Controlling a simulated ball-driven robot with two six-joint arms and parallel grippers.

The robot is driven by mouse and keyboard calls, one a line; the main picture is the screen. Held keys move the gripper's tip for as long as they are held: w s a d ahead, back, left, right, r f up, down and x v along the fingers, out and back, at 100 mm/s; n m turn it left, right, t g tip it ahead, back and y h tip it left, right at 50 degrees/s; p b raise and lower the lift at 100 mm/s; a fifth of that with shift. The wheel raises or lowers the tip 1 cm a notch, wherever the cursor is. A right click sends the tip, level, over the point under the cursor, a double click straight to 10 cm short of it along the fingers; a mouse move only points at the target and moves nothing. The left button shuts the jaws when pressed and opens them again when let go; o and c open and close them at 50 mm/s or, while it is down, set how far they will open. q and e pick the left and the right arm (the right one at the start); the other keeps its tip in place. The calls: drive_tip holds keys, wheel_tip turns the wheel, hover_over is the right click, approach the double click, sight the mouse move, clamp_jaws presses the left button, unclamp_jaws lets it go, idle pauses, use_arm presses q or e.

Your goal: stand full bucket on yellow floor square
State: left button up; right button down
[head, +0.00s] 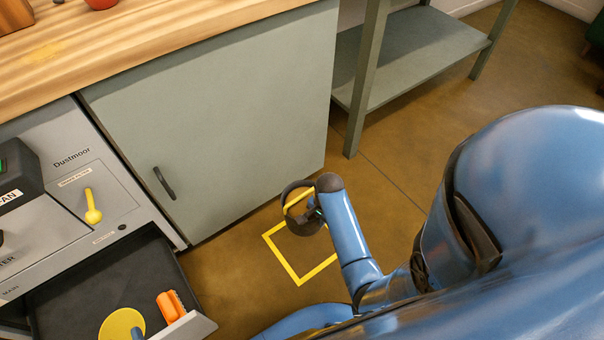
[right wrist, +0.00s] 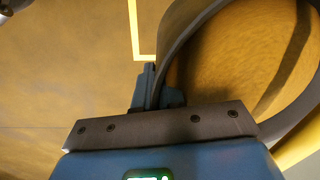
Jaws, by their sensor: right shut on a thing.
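My right gripper (head: 316,208) is shut on a dark ring-shaped part, which I take as the bucket's rim or handle. The bucket (head: 288,212) shows small in the head view, over the far corner of the yellow floor square (head: 281,263). In the right wrist view, the dark curved band (right wrist: 178,45) runs from my right gripper (right wrist: 156,88) around an ochre-brown area. I cannot tell whether that is its fill or the floor. A corner of the square (right wrist: 135,30) shows beside the band. Whether the bucket touches the floor is unclear. My left gripper is out of view.
A grey-green cabinet (head: 215,110) stands behind the square. Left is the Dustmoor machine (head: 50,235) with an open drawer (head: 75,285), holding a yellow disc (head: 115,322) and an orange item (head: 171,305). A shelf stand (head: 410,55) is at the back. Floor (head: 380,180) is clear to the right.

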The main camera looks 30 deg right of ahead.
wheel_tip(320, 180, down, 16)
drive_tip(key=b, duration=0.9)
drive_tip(key=shift+s+d, duration=0.15)
drive_tip(key=shift+d, duration=0.05)
drive_tip(key=shift+f+b, duration=1.45)
drive_tip(key=shift+f, duration=0.55)
drive_tip(key=shift+f, duration=0.1)
drive_tip(key=shift+f, duration=0.1)
drive_tip(key=c, duration=1.2)
unclamp_jaws()
drive_tip(key=shift+c, duration=0.2)
